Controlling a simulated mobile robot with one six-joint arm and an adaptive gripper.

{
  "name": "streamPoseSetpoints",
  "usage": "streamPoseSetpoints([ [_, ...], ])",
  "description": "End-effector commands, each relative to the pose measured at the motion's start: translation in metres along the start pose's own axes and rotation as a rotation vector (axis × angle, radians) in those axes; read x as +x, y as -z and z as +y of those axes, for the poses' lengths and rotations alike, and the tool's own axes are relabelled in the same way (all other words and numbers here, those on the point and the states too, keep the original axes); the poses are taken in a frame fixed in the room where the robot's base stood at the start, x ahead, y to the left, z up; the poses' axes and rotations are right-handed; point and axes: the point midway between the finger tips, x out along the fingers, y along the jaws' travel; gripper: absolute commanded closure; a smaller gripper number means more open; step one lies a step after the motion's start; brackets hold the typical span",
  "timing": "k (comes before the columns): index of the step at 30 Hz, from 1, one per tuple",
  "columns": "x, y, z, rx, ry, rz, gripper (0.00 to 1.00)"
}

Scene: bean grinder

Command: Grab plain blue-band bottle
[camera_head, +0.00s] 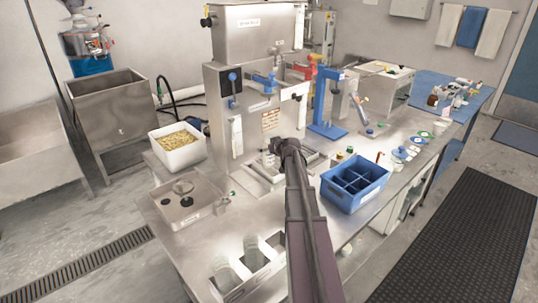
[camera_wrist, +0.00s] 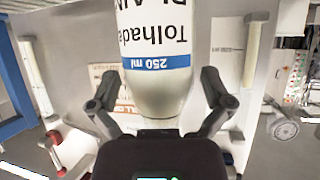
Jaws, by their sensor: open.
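The plain blue-band bottle (camera_wrist: 158,60) shows large and upside down in the wrist view. It is pale, with a white label reading "PLAIN", "Tolhada" and "250 ml" on a blue band. My gripper (camera_wrist: 160,82) is open, with one finger on each side of the bottle. Gaps show between the fingers and the bottle sides, so it is not clasped. The bottle's far end is cut off by the frame edge. In the head view my gripper (camera_head: 287,147) is small and dark in front of the steel machine, and I cannot make out the bottle clearly there.
A blue divided crate (camera_head: 353,201) stands to the right of my arm. Pale bottles (camera_head: 226,274) stand in a holder at the counter's front. The steel machine (camera_head: 222,115) rises close behind my gripper. A white bin of beans (camera_head: 178,151) is at left.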

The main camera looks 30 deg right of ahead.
Motion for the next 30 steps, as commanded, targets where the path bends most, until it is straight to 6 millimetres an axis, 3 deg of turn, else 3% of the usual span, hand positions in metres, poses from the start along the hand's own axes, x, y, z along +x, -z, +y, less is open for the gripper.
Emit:
streamPoseSetpoints([
  [7,-0.0001,0.0,0.0,0.0,0.0,0.0,0.0],
  [15,-0.0001,-0.0001,0.0001,0.0,0.0,0.0,0.8],
  [16,-0.0001,-0.0001,0.0001,0.0,0.0,0.0,0.85],
  [30,-0.002,0.0036,0.0003,0.0,0.0,0.0,0.85],
])
